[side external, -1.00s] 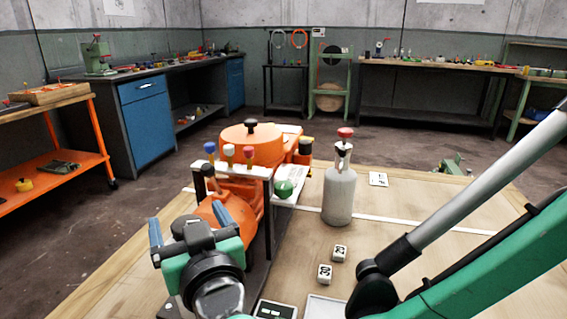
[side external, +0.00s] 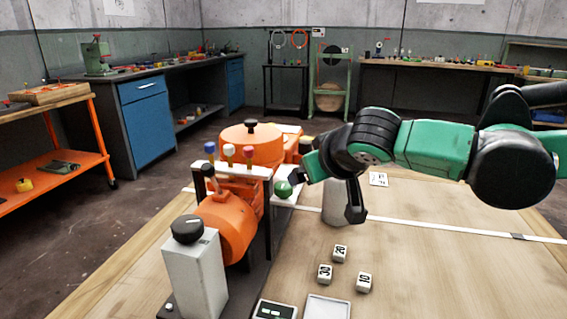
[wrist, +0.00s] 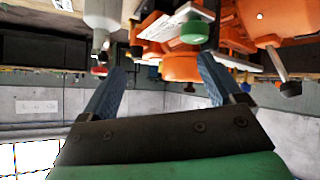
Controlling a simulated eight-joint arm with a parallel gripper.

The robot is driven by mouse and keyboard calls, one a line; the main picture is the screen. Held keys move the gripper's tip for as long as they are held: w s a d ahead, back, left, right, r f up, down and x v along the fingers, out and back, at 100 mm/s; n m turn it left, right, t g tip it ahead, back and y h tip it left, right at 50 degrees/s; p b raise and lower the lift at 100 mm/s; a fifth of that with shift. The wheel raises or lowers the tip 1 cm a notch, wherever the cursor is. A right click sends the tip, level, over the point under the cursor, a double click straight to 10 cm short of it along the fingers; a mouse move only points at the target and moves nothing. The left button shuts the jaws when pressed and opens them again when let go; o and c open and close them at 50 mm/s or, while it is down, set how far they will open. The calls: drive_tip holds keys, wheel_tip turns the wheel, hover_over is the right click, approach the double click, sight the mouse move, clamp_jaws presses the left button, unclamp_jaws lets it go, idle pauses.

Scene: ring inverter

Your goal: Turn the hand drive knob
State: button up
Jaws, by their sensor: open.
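Several knobs show on the orange machine (side external: 228,226); I cannot tell which is the hand drive knob. A black knob with a white mark (side external: 187,229) tops the grey box at the front left. Another black knob (side external: 250,123) tops the orange drum (side external: 262,143). A round green knob (side external: 283,189) is on the white plate at its right side. My gripper (side external: 334,189) is open and empty, right of the green knob, overlapping the grey bottle (side external: 335,215) in the side view. In the wrist view, the green knob (wrist: 194,33) lies above and between my open fingers (wrist: 162,78).
Blue, white and red knobs line the white rail (side external: 230,166). Several numbered white blocks (side external: 325,274) and a white tray (side external: 328,308) lie on the wooden table. The bottle (wrist: 102,14) is at upper left in the wrist view. The table's right side (side external: 470,280) is clear.

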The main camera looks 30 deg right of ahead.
drive_tip(key=s+d+g+y, duration=0.3)
drive_tip(key=s+d, duration=0.4)
drive_tip(key=s, duration=0.2)
drive_tip(key=shift+s+d+n, duration=0.2)
drive_tip(key=shift+s+n, duration=0.1)
drive_tip(key=shift+r, duration=0.1)
drive_tip(key=n+g+y, duration=0.1)
drive_tip(key=n+y, duration=1.3)
drive_tip(key=y, duration=0.3)
approach(173, 224)
drive_tip(key=x, duration=0.5)
drive_tip(key=shift+x, duration=2.5)
